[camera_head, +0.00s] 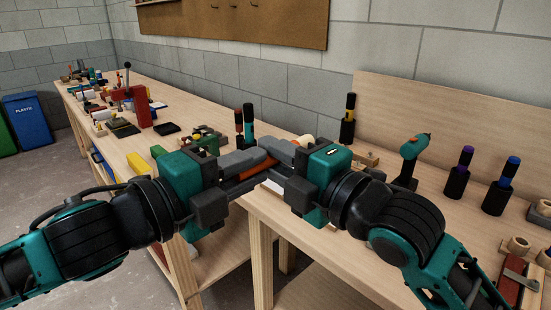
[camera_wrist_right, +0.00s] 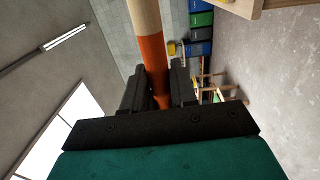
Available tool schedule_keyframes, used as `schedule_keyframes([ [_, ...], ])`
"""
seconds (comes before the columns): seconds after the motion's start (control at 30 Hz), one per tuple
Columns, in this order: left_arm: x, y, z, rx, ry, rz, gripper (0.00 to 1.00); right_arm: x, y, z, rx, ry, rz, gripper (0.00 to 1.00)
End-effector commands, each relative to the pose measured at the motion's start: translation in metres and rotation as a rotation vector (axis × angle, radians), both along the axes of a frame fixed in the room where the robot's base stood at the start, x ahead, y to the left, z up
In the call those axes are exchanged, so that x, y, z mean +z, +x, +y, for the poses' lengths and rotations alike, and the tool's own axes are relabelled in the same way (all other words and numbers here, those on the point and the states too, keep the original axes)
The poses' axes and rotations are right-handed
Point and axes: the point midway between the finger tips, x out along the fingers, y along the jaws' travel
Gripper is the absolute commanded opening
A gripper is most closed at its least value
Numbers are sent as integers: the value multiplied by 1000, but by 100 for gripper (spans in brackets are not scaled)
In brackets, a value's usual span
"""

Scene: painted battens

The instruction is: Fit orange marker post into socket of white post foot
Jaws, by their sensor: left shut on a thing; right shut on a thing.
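The orange marker post (camera_head: 257,166) lies about level between my two grippers in the head view. In the right wrist view, the post (camera_wrist_right: 152,55) shows an orange band and a pale wood length running to the top edge. My right gripper (camera_wrist_right: 165,90) is shut on the orange part. My left gripper (camera_head: 246,164) is shut, with its grey fingers around the orange post.
Dark bottles with red (camera_head: 239,126), yellow (camera_head: 348,118), purple (camera_head: 458,172) and blue (camera_head: 502,185) bands stand on the bench. A green and black driver (camera_head: 411,158) stands right of my right gripper.

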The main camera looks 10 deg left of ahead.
Motion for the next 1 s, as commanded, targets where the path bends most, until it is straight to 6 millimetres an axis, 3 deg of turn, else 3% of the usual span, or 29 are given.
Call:
schedule_keyframes([
  [0.17,5,0,1,1,-3,-14,0,-5,0,0,-1,-9,11,0],
  [0.2,5,0,1,1,-3,-14,22,-5,0,0,-1,-9,11,0],
  [0.5,4,0,0,1,-2,-12,51,-5,0,0,0,-9,10,0],
  [0.8,1,1,3,6,11,-17,51,-3,0,0,0,-5,7,0],
  [1.0,-11,6,26,52,141,-95,51,-3,0,0,0,-4,6,0],
])
